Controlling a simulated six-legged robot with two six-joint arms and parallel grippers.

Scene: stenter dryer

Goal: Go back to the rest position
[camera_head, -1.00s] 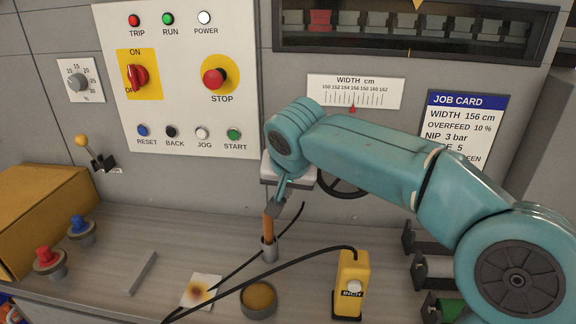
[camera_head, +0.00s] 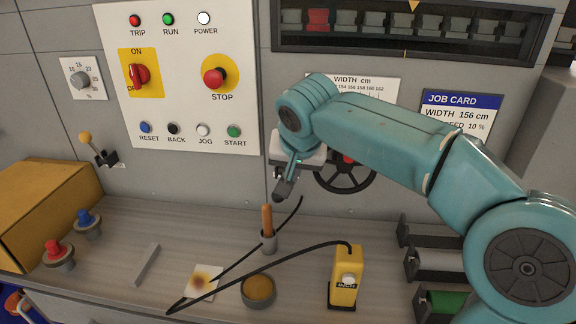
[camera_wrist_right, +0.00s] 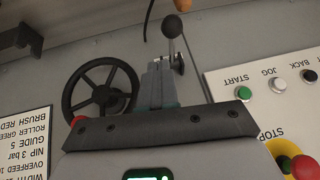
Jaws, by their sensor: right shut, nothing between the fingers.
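My right arm comes in from the right in the head view and crosses in front of the panel. My right gripper (camera_head: 285,188) points down, shut and empty, above and slightly right of a wooden-handled tool (camera_head: 267,218). The tool stands upright in a small grey cup (camera_head: 268,241), with a gap to the fingers. In the right wrist view the gripper's closed fingers (camera_wrist_right: 158,84) point up the picture. My left gripper is not in view.
A handwheel (camera_head: 346,172) is behind the gripper; it also shows in the wrist view (camera_wrist_right: 101,88). A yellow pendant (camera_head: 345,277) with a black cable, a round dish (camera_head: 258,291) and a stained swatch (camera_head: 204,281) lie on the bench. Rollers (camera_head: 440,262) are at right.

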